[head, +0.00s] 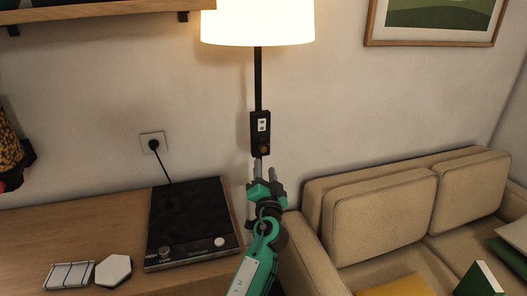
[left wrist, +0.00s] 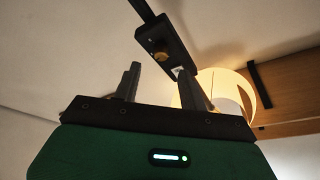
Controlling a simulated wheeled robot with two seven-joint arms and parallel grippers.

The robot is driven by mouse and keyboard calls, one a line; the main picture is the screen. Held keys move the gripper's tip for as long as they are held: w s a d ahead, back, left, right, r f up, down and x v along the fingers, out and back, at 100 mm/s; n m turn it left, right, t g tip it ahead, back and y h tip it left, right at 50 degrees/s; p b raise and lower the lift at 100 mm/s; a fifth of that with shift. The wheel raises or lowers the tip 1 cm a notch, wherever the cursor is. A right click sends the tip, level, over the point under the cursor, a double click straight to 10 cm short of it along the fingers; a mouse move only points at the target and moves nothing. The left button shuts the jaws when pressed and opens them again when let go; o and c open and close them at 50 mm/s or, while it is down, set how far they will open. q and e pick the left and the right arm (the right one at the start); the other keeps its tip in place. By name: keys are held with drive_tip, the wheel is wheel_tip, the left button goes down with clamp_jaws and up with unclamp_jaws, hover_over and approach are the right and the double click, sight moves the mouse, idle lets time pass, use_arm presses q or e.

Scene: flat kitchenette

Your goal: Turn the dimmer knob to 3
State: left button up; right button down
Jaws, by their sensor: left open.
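The dimmer is a small black box (head: 261,125) on the black lamp pole in the head view. It has a white marked display (head: 262,125) and a brownish round knob (head: 264,149) near its lower end. The number on the display is too small to read. My left gripper (head: 264,172) is open and empty, just below the knob with its fingers pointing up at it. In the left wrist view the dimmer box (left wrist: 168,42) and knob (left wrist: 160,57) show beyond and between the open fingers (left wrist: 165,85), apart from them. My right gripper is not in view.
The lit lamp shade (head: 258,22) is above the dimmer. A black cooktop (head: 190,215), a white hexagonal piece (head: 113,270) and a striped white piece (head: 69,275) are on the wooden counter (head: 60,235) at left. A beige sofa (head: 380,205) stands at right.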

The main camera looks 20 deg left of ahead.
sight(263, 151)
use_arm(q)
drive_tip(key=p+x, duration=0.1)
drive_tip(key=x, duration=0.5)
drive_tip(key=shift+w+a+r, duration=0.1)
drive_tip(key=shift+w+r, duration=0.1)
drive_tip(key=shift+w, duration=0.1)
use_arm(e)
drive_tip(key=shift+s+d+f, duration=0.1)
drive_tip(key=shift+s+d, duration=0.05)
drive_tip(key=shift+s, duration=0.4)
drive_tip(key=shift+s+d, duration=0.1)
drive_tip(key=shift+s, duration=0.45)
use_arm(q)
clamp_jaws()
